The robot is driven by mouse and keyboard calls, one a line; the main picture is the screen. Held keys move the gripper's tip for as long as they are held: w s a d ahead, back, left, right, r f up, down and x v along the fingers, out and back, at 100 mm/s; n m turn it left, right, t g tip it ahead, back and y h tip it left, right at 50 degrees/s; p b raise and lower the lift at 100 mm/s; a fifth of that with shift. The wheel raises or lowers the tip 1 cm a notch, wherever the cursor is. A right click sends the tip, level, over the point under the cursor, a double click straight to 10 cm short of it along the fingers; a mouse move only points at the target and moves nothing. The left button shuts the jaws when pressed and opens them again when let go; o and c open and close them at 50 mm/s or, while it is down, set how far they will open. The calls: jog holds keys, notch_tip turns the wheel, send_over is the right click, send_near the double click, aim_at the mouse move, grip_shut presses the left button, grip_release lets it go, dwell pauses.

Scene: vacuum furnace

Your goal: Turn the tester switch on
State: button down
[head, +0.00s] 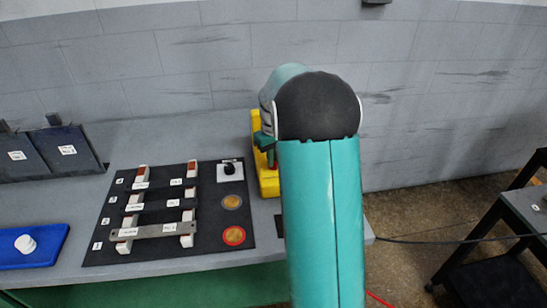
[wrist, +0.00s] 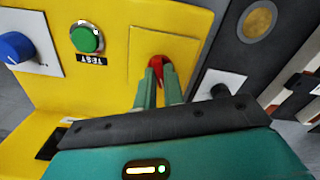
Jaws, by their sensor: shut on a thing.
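The yellow tester (wrist: 110,18) fills the left and middle of the wrist view. In the head view the yellow tester (head: 268,183) stands on the bench, partly hidden behind my arm. My gripper (wrist: 160,72) is shut on the red switch, with one finger on each side. The fingers hide part of the switch, so I cannot tell its exact position. A green button (wrist: 86,38) labelled TEST and a blue knob (wrist: 15,46) are left of the switch.
A black mat (head: 210,215) with labelled bars on white blocks lies left of the tester. It also carries a small black knob (head: 230,168) on a white plate and two round discs. A blue tray (head: 30,262) with a white cylinder (head: 25,244) is at far left.

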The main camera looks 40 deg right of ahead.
jog(key=m, duration=1)
jog(key=shift+m, duration=0.3)
dwell(0.4)
jog(key=c, duration=1.5)
grip_release()
notch_tip(320, 180, up, 14)
